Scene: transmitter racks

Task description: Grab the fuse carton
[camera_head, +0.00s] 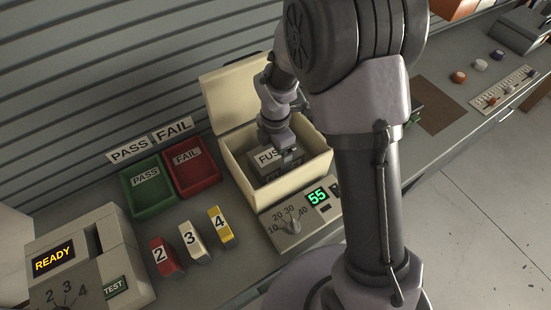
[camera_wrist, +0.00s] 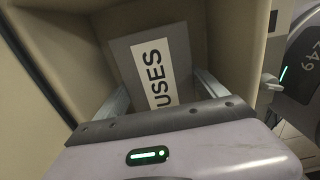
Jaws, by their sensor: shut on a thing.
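The fuse carton (camera_head: 263,165) is a grey box with a white label, partly reading "FUS" in the head view. It is inside an open cream box (camera_head: 236,165) with its lid raised at the back. My gripper (camera_head: 287,158) reaches down into the cream box and is shut on the carton. In the wrist view the carton (camera_wrist: 150,66) shows its "USES" lettering between the two fingers of my gripper (camera_wrist: 162,98). The carton's lower part is hidden. I cannot tell whether it touches the box floor.
The cream box's walls (camera_head: 319,160) stand close around my gripper. Left are a green PASS tray (camera_head: 148,205), a red FAIL tray (camera_head: 193,184), numbered blocks (camera_head: 191,239) and a READY tester (camera_head: 105,240).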

